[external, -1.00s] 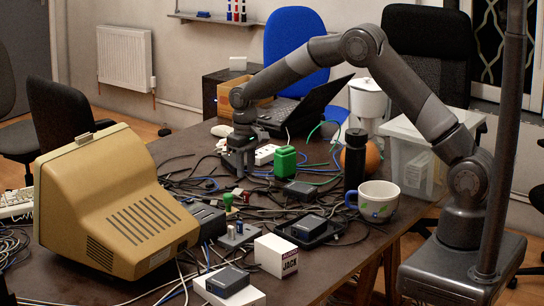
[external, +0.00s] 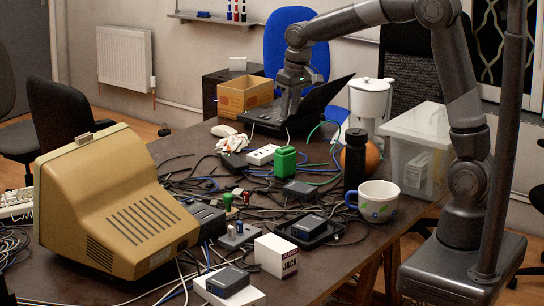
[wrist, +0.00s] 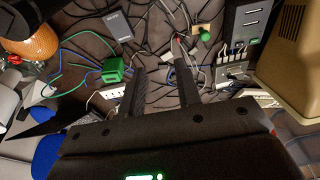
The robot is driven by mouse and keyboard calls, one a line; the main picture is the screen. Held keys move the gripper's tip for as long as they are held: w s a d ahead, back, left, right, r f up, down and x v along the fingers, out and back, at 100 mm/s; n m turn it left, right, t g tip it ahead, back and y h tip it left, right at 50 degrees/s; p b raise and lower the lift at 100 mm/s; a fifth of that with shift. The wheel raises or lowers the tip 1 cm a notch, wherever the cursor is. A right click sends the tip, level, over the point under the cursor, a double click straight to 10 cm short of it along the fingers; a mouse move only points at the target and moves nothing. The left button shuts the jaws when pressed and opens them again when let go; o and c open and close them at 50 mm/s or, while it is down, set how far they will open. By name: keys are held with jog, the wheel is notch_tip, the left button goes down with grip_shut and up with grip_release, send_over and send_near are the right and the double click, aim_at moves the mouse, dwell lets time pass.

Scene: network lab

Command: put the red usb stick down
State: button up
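A small red item (external: 246,195), which looks like the red usb stick, lies on the dark table among the cables, just right of a green-handled stamp (external: 228,202). It is too small to make out its details. The green stamp also shows in the wrist view (wrist: 204,33).
A green box (external: 285,160), a white power strip (external: 262,154), a mug (external: 378,201) and a black bottle (external: 355,160) stand around the cables. A beige monitor (external: 115,200) fills the left.

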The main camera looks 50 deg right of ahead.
jog(key=s+d+r+t, duration=0.1)
jog(key=s+d+r, duration=0.15)
jog(key=s, duration=0.65)
jog(key=s+d+r+t, duration=0.1)
jog(key=s+r, duration=0.3)
jog(key=s, duration=0.4)
jog(key=s+d+f+t, duration=0.1)
jog(key=s+f, duration=0.1)
jog(key=s, duration=1)
jog(key=shift+s+d+t, duration=0.15)
jog(key=shift+s+t, duration=0.15)
jog(key=shift+s, duration=0.05)
